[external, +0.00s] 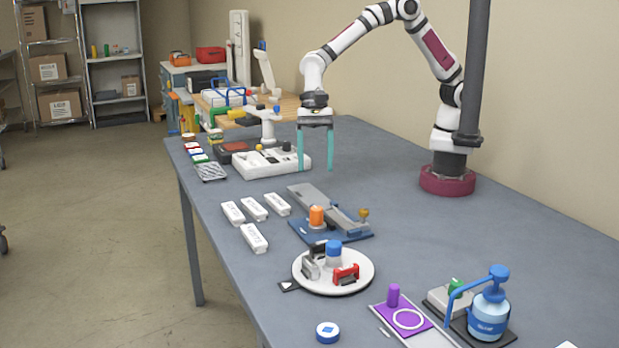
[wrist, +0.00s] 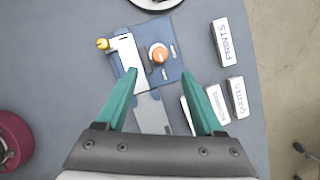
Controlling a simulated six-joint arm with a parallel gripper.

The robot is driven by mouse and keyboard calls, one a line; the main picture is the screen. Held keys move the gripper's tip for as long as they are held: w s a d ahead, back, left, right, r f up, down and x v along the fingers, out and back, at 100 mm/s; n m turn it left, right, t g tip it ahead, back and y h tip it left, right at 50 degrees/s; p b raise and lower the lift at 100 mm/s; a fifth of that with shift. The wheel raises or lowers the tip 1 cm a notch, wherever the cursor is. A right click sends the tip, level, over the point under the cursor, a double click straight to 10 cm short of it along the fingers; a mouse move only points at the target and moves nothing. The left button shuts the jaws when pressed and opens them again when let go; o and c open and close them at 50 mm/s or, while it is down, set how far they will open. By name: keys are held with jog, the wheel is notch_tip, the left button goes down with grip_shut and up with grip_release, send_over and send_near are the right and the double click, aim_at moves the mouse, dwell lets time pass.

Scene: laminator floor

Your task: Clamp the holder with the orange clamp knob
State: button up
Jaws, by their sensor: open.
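The orange clamp knob (external: 316,215) stands upright on the blue base of the holder (external: 356,237), in the middle of the table. In the wrist view the knob (wrist: 158,53) shows round from above on the blue base (wrist: 172,30), beside a pale bar. A grey plate (external: 304,194) extends from the holder toward the back. A small brass knob (external: 363,213) stands at the holder's right end. My gripper (external: 315,168) is open and empty, pointing down, above and behind the holder. In the wrist view the knob lies just beyond the gap between the fingertips (wrist: 160,73).
Several white labelled boxes (external: 254,238) lie left of the holder. A round white tray (external: 362,280) with a blue knob and clips stands in front. A blue pump bottle (external: 488,317) is front right. A white device (external: 260,164) sits at the back left.

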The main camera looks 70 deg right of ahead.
aim_at(316, 208)
jog(key=x, duration=1.2)
jog(key=shift+d, duration=0.1)
grip_shut()
